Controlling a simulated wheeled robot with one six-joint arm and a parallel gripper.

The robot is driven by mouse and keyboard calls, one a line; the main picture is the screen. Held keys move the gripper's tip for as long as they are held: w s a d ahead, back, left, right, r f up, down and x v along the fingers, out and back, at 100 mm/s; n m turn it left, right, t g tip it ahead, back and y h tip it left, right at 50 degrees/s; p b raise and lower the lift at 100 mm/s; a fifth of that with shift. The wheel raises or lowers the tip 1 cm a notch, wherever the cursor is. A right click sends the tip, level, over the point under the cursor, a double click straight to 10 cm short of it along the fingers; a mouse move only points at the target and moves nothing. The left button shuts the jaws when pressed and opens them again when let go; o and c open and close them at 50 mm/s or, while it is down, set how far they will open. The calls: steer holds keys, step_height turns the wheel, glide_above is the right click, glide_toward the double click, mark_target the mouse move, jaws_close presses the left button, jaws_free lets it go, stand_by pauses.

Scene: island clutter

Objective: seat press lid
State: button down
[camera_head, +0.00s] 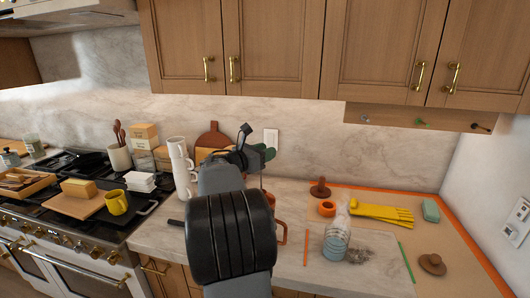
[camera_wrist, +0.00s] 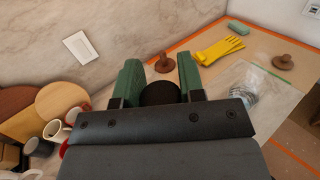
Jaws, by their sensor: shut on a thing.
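My gripper (camera_wrist: 160,88) has two green fingers closed on the sides of a dark round piece (camera_wrist: 160,94), which looks like the press lid. In the head view my gripper (camera_head: 262,155) is above the counter's back part, mostly behind my own arm, and the lid cannot be made out there. A thin rod (camera_head: 262,181) shows below the fingers. An orange-brown handle (camera_head: 283,234) and a bit of a same-coloured body show just right of my arm. This may be the press; most of it is hidden, so I cannot tell whether the lid touches it.
White stacked cups (camera_head: 181,166) stand close left of my arm. To the right are a brown plunger-like piece (camera_head: 320,188), an orange ring (camera_head: 327,208), yellow gloves (camera_head: 382,213), a glass jar (camera_head: 337,240) and a brown knobbed disc (camera_head: 432,264). Cabinets (camera_head: 385,50) hang above.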

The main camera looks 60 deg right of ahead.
steer(key=shift+f+b, duration=0.85)
steer(key=shift+f, duration=0.25)
stand_by(0.3)
steer(key=c, duration=0.6)
jaws_free()
steer(key=shift+c, duration=0.2)
steer(key=shift+a, duration=0.1)
steer(key=v, duration=1.2)
stand_by(0.8)
steer(key=shift+r, duration=0.1)
stand_by(0.6)
